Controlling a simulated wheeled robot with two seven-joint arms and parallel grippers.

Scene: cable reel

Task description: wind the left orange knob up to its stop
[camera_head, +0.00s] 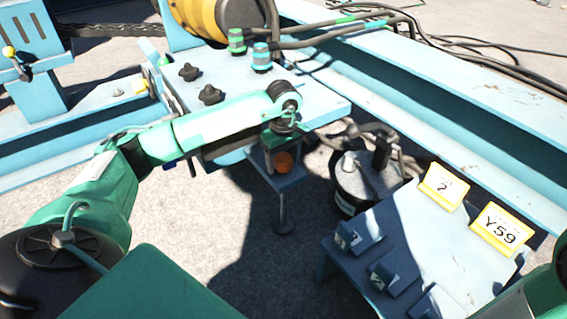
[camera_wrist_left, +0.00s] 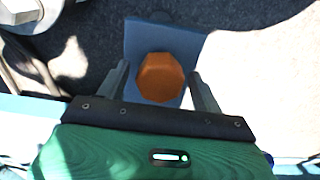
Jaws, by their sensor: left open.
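An orange knob (camera_head: 284,162) sits on a small blue bracket (camera_head: 268,178) below the edge of the blue panel in the head view. In the left wrist view the knob (camera_wrist_left: 160,77) looks eight-sided and lies on the blue plate (camera_wrist_left: 150,32). My left gripper (camera_wrist_left: 163,82) is open, with one finger on each side of the knob. Gaps show between the fingers and the knob, so neither finger visibly touches it. In the head view the left wrist is above the knob and hides the gripper's fingers. My right gripper is not visible.
The blue panel (camera_head: 318,97) carries black knobs (camera_head: 210,95) and green and teal connectors (camera_head: 262,57). A grey canister (camera_head: 352,180) stands right of the bracket. A sloped blue stand (camera_head: 400,240) with yellow-framed tags (camera_head: 443,187) is at lower right. Cables run behind.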

